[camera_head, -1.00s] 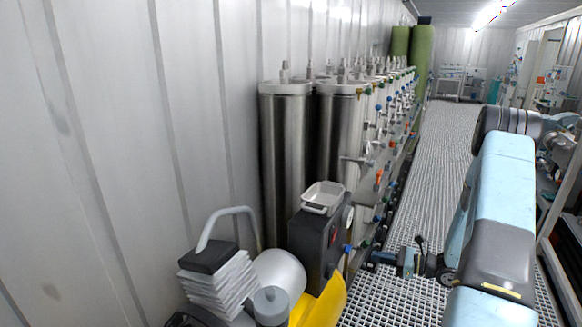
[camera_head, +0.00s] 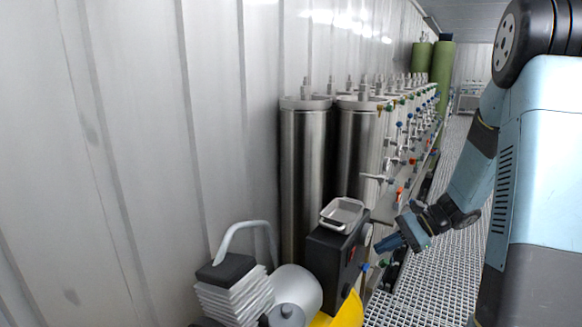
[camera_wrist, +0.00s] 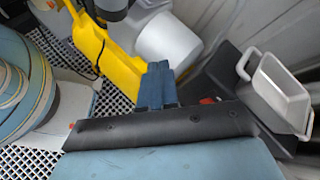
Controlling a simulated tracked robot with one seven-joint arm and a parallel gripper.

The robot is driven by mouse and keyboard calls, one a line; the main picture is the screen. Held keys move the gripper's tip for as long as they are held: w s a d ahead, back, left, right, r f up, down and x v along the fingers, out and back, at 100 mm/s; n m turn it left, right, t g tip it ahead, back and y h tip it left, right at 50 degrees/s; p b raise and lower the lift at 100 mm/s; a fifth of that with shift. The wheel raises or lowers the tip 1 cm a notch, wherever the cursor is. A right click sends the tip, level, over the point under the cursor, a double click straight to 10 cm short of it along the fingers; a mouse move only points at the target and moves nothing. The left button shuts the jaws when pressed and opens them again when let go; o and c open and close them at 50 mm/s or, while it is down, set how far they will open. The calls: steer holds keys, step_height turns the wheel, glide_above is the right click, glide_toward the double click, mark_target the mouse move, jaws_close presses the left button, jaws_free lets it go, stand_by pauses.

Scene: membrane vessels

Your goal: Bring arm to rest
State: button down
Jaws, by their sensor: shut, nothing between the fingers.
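My arm fills the right side of the head view, its pale blue links bent at a dark joint near the top. My gripper (camera_head: 384,243) hangs low at the end of the arm, with its blue fingers pointing left. It is just right of the black box and in front of the valves. In the wrist view the blue fingers (camera_wrist: 158,80) are together, with nothing between them. No object is held.
Steel vessels (camera_head: 305,180) with valves line the corrugated wall (camera_head: 150,130). A black box (camera_head: 332,262) carries a metal tray (camera_head: 341,213). A yellow object (camera_head: 347,312) and a white cylinder (camera_head: 298,287) stand low in front. The grating floor (camera_head: 440,275) runs to the back.

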steer(key=s+a+r+n+t+h, duration=0.1)
steer(key=s+r+n+t+h, duration=0.4)
steer(key=s+r+n+h, duration=0.6)
steer(key=s+r+n, duration=0.1)
steer(key=s+r, duration=0.8)
steer(key=s, duration=0.1)
steer(key=shift+n+h, duration=0.3)
